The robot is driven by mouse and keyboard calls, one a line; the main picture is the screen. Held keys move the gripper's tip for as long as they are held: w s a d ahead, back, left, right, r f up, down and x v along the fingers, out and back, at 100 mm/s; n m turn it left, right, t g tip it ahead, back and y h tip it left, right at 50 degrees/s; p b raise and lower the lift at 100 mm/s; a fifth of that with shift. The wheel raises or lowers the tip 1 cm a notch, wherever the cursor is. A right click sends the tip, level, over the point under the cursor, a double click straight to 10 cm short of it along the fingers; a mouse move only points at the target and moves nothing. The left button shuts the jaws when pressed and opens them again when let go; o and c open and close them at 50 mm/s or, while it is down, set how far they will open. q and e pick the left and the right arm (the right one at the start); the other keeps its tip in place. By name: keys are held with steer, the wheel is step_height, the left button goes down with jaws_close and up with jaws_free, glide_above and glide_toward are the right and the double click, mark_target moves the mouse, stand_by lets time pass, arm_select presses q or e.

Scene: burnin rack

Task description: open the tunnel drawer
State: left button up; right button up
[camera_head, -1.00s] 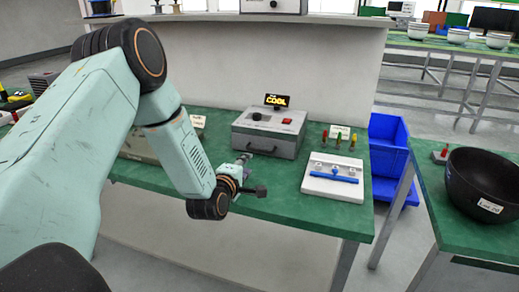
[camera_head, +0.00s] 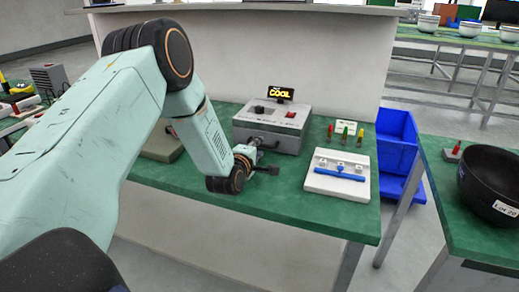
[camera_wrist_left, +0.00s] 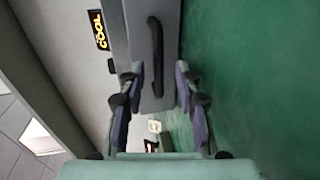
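The tunnel is a grey metal box (camera_head: 283,137) on the green bench, with a lit "COOL" sign (camera_head: 280,93) on top. A dark bar handle is on its drawer front and shows in the left wrist view (camera_wrist_left: 155,50). My left gripper (camera_head: 266,158) is just in front of the drawer, partly covering the handle in the head view. In the left wrist view the left gripper (camera_wrist_left: 159,85) is open, with its fingers apart on either side of one end of the handle. Contact cannot be told. My right gripper is not in view.
A white fixture with a blue bar (camera_head: 338,175) lies right of the gripper. Several small coloured pegs (camera_head: 345,133) stand behind it. Blue bins (camera_head: 398,150) are beside the bench. A black bowl (camera_head: 490,185) sits on the right table. The bench front is clear.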

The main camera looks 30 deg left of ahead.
arm_select(q)
steer(key=shift+w+a, duration=0.25)
steer(key=shift+w, duration=0.15)
steer(key=shift+w+d, duration=0.1)
steer(key=shift+w, duration=0.1)
steer(key=shift+c, duration=0.2)
steer(key=shift+s, duration=0.15)
steer(key=c, duration=0.4)
jaws_close()
